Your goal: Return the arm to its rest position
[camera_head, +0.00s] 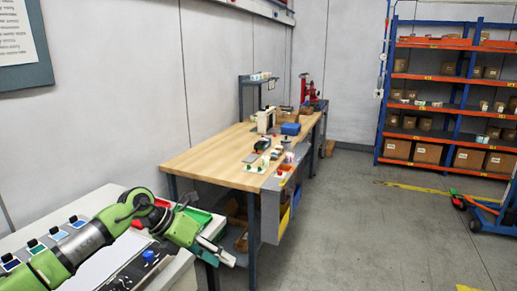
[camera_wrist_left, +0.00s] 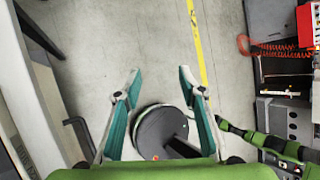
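My left arm (camera_head: 85,240) is green and reaches in from the lower left over a pale table. A green arm (camera_wrist_left: 265,142), apparently my right one, shows at the right of that view. It ends in a dark tip whose opening I cannot make out.
A wooden workbench (camera_head: 205,162) with tools stands beyond. Shelves with boxes (camera_head: 398,149) stand at the back right. The floor (camera_head: 350,230) in the middle is clear.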

